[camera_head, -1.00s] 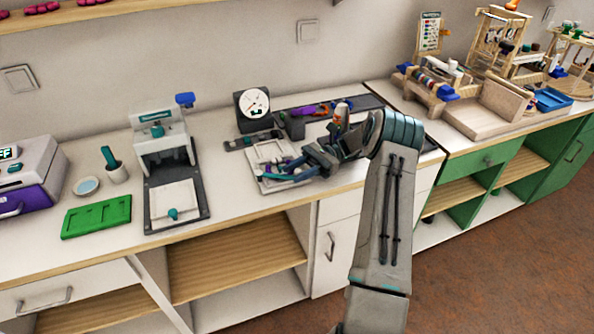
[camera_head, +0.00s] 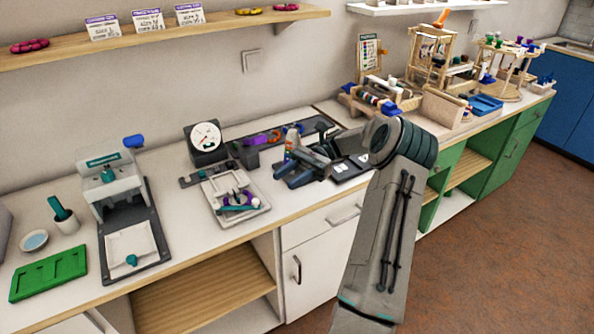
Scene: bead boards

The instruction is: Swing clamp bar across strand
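A light board (camera_head: 257,212) lies on the white counter. On it sits a small purple and teal assembly (camera_head: 236,200), with a teal-ended bar across its front part. I cannot tell at this size which piece is the clamp bar or where the strand runs. My gripper (camera_head: 284,174) is just right of the board and apart from it, above the counter. Its fingers point left towards the board. I see nothing held in it, but the fingertips are small and I cannot tell their gap.
A dial gauge (camera_head: 205,143) stands behind the board. A press-like device (camera_head: 112,184) and a green tray (camera_head: 48,275) are to the left. A dark strip with purple and orange items (camera_head: 262,138) lies behind my gripper. Wooden racks stand further right.

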